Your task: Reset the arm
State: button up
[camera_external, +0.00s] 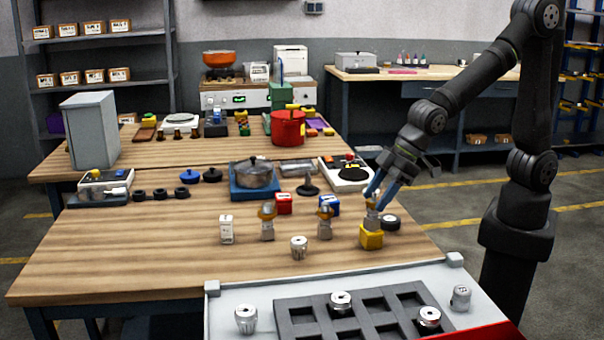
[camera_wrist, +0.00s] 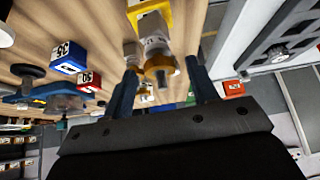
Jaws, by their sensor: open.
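My gripper (camera_external: 380,193) is open, its blue fingers pointing down at the right side of the wooden table. A grey part with a gold collar (camera_external: 372,215) stands upright on a yellow block (camera_external: 371,239) at the fingertips. In the wrist view, the open fingers of my gripper (camera_wrist: 163,80) lie on either side of this part (camera_wrist: 157,62), with visible gaps. I cannot tell whether either finger touches it. The yellow block (camera_wrist: 150,12) shows at the top of that view.
Two similar gold-collared parts (camera_external: 267,222) (camera_external: 325,222) stand to the left. A grey tray (camera_external: 372,310) with square pockets lies in front. A pot (camera_external: 254,173), a red block (camera_external: 284,203) and a blue block (camera_external: 329,205) stand farther back. The table's left front is clear.

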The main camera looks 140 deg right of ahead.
jog(key=shift+x, duration=1.15)
jog(key=r, duration=0.3)
jog(key=s+r, duration=0.1)
jog(key=r, duration=0.1)
jog(key=shift+d, duration=0.25)
jog(key=s+d+r, duration=0.4)
jog(key=s+r, duration=0.3)
jog(key=s, duration=0.3)
jog(key=w+d+m, duration=0.1)
jog(key=w+d, duration=0.2)
jog(key=d, duration=0.6)
jog(key=w+d+f+m+g, duration=0.1)
jog(key=w+d, duration=0.3)
jog(key=d, duration=0.5)
jog(key=w+d+f+m+h, duration=0.1)
jog(key=w+d, duration=0.2)
jog(key=d, duration=0.6)
jog(key=shift+w+d+m+g, duration=0.2)
jog(key=shift+w+m+g, duration=0.2)
jog(key=shift+o, duration=0.3)
